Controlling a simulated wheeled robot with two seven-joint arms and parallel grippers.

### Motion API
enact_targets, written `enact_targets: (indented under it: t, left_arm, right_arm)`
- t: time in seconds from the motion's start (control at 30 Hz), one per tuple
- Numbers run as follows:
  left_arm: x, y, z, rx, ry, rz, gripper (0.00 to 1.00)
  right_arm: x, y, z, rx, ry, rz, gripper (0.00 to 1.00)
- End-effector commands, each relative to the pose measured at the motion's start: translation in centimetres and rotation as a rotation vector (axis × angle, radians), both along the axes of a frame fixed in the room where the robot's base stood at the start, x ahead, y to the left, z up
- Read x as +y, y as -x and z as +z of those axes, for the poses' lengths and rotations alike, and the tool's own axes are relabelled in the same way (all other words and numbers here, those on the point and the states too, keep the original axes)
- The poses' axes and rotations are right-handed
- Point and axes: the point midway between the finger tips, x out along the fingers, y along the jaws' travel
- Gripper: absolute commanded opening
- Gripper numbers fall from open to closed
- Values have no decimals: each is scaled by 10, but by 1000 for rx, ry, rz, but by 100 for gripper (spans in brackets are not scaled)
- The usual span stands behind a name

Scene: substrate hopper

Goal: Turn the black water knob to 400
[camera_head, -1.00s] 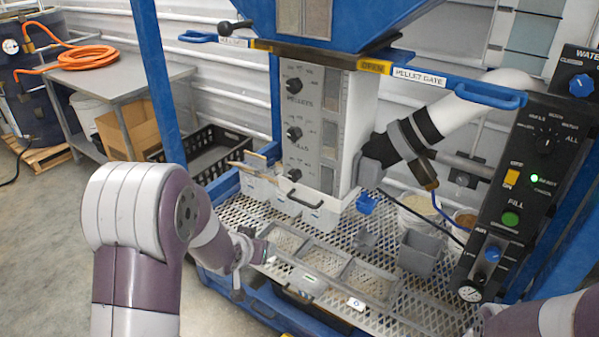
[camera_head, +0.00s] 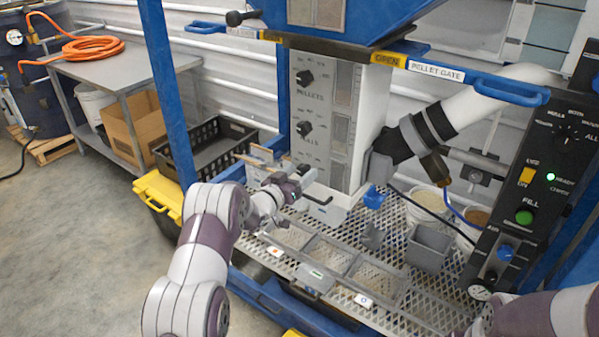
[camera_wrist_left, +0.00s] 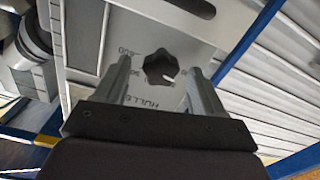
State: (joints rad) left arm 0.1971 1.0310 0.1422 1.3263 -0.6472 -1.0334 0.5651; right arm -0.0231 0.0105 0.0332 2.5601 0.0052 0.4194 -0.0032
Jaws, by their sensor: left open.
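A grey panel (camera_head: 358,130) on the hopper carries black knobs in a column, the upper ones marked for pellets and hulls. My left gripper (camera_head: 306,180) is in front of the panel's lower part and covers the lowest knob's place in the head view. In the left wrist view a black lobed knob (camera_wrist_left: 159,67) with a white mark shows between the open, empty fingers of my left gripper (camera_wrist_left: 160,72). The fingers do not visibly touch it.
A mesh table (camera_head: 400,225) with trays lies below the panel. A white pipe (camera_head: 465,110) with a dark fitting is to its right. The black control panel (camera_head: 545,165) is at the right. A blue post (camera_head: 165,85) stands left.

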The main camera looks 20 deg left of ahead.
Motion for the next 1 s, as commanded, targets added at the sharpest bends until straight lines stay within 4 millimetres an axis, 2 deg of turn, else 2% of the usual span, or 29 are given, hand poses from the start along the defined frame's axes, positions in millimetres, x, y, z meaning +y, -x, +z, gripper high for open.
enact_targets:
  t: [0.3,0.47,0.5,0.77,1.0]
  left_arm:
    - [-2,-4,0,1,1,1,69]
    - [-1,-3,0,1,0,1,17]
    - [-1,-3,0,1,0,1,13]
    - [-1,-3,-2,-7,-20,0,13]
    - [-2,-3,-5,-49,-129,-1,13]
  right_arm:
    - [0,0,0,0,0,0,43]
    - [0,0,0,0,0,0,43]
    - [0,0,0,0,0,0,43]
    - [0,0,-4,0,0,0,43]
    - [0,0,-24,0,0,0,43]
